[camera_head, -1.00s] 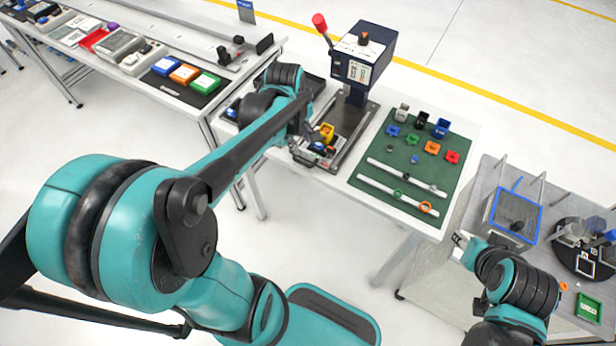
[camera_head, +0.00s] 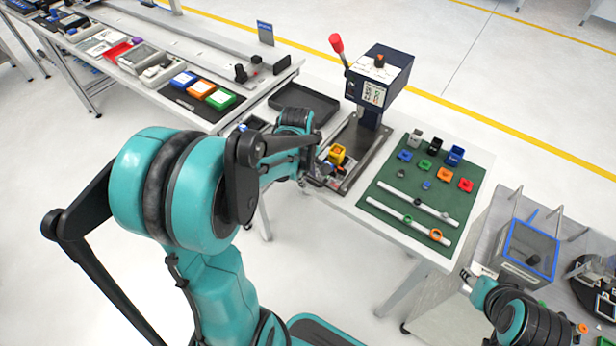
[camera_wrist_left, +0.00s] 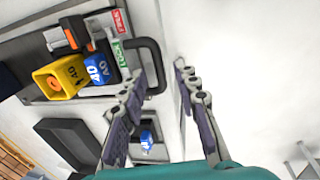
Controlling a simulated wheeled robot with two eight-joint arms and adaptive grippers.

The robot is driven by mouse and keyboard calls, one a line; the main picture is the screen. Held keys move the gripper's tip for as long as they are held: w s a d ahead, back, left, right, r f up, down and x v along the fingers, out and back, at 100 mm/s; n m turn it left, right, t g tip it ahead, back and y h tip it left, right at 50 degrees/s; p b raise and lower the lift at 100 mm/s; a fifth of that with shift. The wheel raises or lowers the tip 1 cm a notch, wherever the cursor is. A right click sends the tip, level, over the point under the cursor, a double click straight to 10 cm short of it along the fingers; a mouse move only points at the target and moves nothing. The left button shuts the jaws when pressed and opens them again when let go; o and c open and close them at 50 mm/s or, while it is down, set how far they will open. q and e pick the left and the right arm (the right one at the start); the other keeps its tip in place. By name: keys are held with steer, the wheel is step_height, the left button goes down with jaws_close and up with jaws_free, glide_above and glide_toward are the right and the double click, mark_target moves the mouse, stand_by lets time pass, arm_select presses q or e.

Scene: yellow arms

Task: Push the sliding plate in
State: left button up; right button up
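The sliding plate (camera_wrist_left: 40,95) carries a yellow block (camera_wrist_left: 58,80), a blue block (camera_wrist_left: 97,68) and a black loop handle (camera_wrist_left: 158,58) at its end. In the head view the yellow block (camera_head: 337,154) stands at the front of the press base (camera_head: 360,152), by the table's near edge. My left gripper (camera_head: 304,180) is at that edge, partly hidden by its arm. In the left wrist view its fingers (camera_wrist_left: 160,74) are spread, with nothing held, and the tips are close to the handle. Contact cannot be told. My right gripper (camera_head: 468,281) is at the lower right, away from the plate.
The dark blue press (camera_head: 380,80) with a red-knobbed lever stands behind the plate. A green mat (camera_head: 385,190) with coloured parts lies right of it. A black tray (camera_head: 303,103) lies left. A blue-rimmed box (camera_head: 530,245) stands on the right-hand bench.

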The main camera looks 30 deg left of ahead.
mark_target(332, 149)
arm_select(q)
steer(key=shift+c, duration=0.4)
jaws_close()
steer(key=w, duration=0.8)
steer(key=w+d, duration=0.1)
steer(key=w, duration=0.3)
steer(key=shift+w+r, duration=0.1)
steer(key=shift+w, duration=0.3)
steer(key=shift+o, duration=0.4)
jaws_free()
steer(key=shift+w, duration=0.1)
steer(key=r, duration=0.4)
steer(key=s+r, duration=0.1)
steer(key=r, duration=0.2)
steer(key=s+r, duration=0.1)
steer(key=r, duration=0.3)
steer(key=shift+r, duration=0.35)
steer(key=shift+s, duration=0.1)
